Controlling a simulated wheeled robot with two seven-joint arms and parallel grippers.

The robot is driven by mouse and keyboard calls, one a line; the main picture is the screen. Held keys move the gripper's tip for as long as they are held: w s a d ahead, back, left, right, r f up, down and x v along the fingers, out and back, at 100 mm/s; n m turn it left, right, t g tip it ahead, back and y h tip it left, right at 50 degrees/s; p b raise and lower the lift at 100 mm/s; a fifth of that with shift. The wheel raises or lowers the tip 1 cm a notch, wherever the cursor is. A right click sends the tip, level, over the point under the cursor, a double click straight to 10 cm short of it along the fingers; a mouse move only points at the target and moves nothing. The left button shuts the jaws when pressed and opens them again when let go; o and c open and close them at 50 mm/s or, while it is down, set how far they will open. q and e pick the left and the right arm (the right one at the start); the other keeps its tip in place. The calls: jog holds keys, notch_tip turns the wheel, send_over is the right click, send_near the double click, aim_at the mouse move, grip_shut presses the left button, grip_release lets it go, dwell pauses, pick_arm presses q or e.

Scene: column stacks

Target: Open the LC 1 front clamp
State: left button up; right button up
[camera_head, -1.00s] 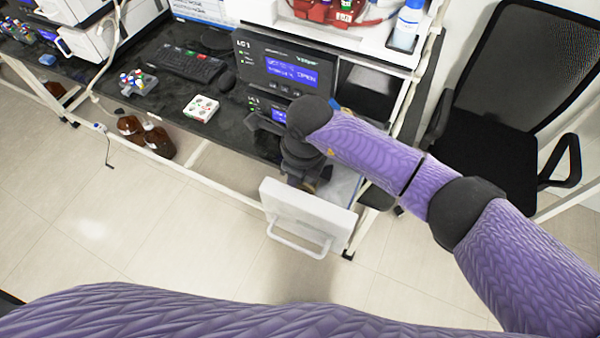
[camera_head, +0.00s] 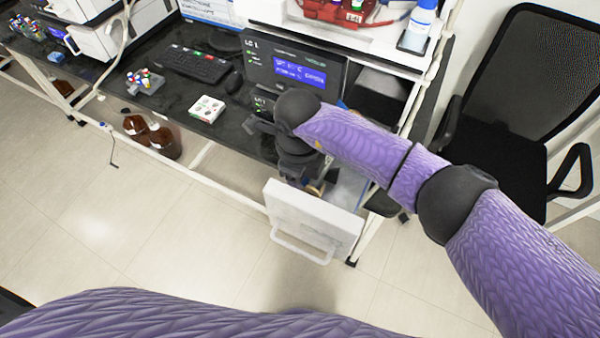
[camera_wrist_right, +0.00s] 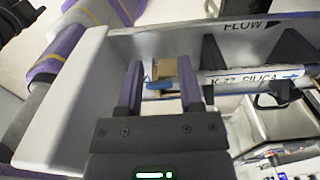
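The LC 1 unit (camera_head: 290,72), a dark box with a lit blue display, stands on the bench. Below it, a drawer with a white front (camera_head: 312,220) and handle is pulled out. In the right wrist view, a silica column (camera_wrist_right: 245,77) lies in the drawer by a wall marked FLOW. A tan block (camera_wrist_right: 165,68), possibly the front clamp, is at its left end, with a blue piece (camera_wrist_right: 159,86) beside it. My right gripper (camera_wrist_right: 160,68) is open, its fingers on either side of the tan block; contact is unclear. My left gripper is not in view.
Dark triangular holders (camera_wrist_right: 213,55) stand along the drawer wall near the column. A bench leg stands right of the drawer, and a black chair (camera_head: 515,100) beyond it. The floor in front is clear.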

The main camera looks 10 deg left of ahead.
jog(key=shift+o, duration=0.8)
jog(key=shift+r, duration=0.1)
notch_tip(320, 180, up, 10)
jog(key=shift+a+f, duration=0.1)
